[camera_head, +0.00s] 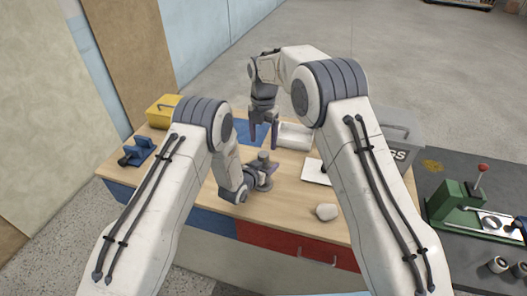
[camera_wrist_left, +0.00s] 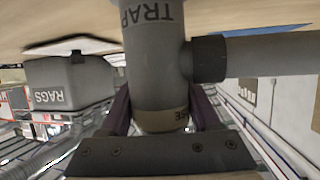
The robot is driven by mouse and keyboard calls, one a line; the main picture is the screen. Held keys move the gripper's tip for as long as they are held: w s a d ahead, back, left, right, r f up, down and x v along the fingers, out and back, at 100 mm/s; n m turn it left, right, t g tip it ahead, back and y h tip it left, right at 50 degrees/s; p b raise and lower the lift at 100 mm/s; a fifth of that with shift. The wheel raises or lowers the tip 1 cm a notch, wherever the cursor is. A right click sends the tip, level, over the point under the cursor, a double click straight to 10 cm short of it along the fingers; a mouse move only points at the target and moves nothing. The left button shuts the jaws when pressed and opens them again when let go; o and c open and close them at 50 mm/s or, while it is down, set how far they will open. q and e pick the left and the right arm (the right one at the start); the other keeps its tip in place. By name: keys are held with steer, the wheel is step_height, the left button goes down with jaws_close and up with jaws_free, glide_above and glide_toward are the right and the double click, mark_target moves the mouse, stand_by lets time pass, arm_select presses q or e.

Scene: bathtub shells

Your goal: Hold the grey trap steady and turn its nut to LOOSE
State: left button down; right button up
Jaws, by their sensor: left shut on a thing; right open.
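The grey trap (camera_head: 264,160) stands on the wooden table near its middle; its upper part shows in the head view. In the left wrist view the trap (camera_wrist_left: 155,60) is a thick grey cylinder lettered TRAP. A dark collar (camera_wrist_left: 208,58) joins it to a grey side pipe (camera_wrist_left: 265,55). A beige band with partly hidden lettering circles its near end; I cannot tell which ring is the nut. My left gripper (camera_head: 252,178) is shut on the trap, its purple fingers on both sides. My right gripper (camera_head: 263,136) is open and empty, pointing down above and behind the trap.
A yellow bin (camera_head: 160,112) and a blue clamp-like tool (camera_head: 137,153) are at the left. A white block (camera_head: 295,137), a white sheet (camera_head: 314,172), a pale lump (camera_head: 327,212) and a grey bin (camera_head: 400,133) are to the right. The front-left table is clear.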

mark_target(263, 154)
step_height(263, 154, down, 6)
steer(key=shift+r, duration=0.2)
jaws_close()
